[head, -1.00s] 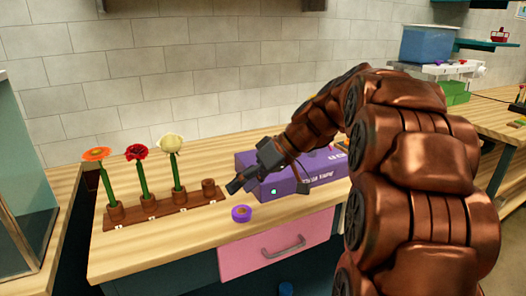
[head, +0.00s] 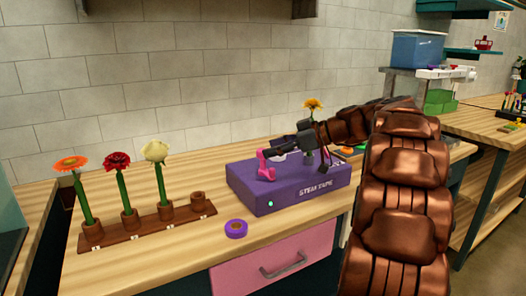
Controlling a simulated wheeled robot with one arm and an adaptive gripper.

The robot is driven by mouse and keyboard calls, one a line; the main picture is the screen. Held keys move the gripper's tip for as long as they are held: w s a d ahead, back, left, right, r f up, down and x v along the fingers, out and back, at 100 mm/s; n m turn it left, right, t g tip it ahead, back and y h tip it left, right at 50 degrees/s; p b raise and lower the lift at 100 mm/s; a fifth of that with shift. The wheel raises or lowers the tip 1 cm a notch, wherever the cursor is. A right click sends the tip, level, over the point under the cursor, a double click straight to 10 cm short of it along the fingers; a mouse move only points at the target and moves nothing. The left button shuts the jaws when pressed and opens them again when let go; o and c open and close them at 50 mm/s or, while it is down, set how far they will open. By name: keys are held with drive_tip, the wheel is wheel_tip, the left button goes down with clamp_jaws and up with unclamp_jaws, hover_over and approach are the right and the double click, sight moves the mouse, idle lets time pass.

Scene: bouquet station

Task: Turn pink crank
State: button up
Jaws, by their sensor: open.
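The pink crank (head: 264,168) stands upright on top of the purple box labelled "STEM TAPE" (head: 285,190), near its left end. My gripper (head: 294,158) is above the box, just right of the crank. Its dark fingers are spread open, one reaching left close to the top of the crank and the other pointing down on the right. I cannot tell whether the left finger touches the crank. The gripper and arm hide part of the box's back and top. A yellow-orange flower (head: 313,104) shows behind the gripper; its stem is mostly hidden.
A brown rack (head: 150,226) at left holds orange, red and cream flowers, with an empty cup (head: 197,200) at its right end. A purple tape roll (head: 236,229) lies before the box. A blue bin (head: 417,48) stands far right. The front left worktop is clear.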

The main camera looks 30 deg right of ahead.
drive_tip(key=shift+x, duration=1.75)
drive_tip(key=c, duration=1.1)
drive_tip(key=shift+f, duration=0.1)
drive_tip(key=shift+c, duration=0.2)
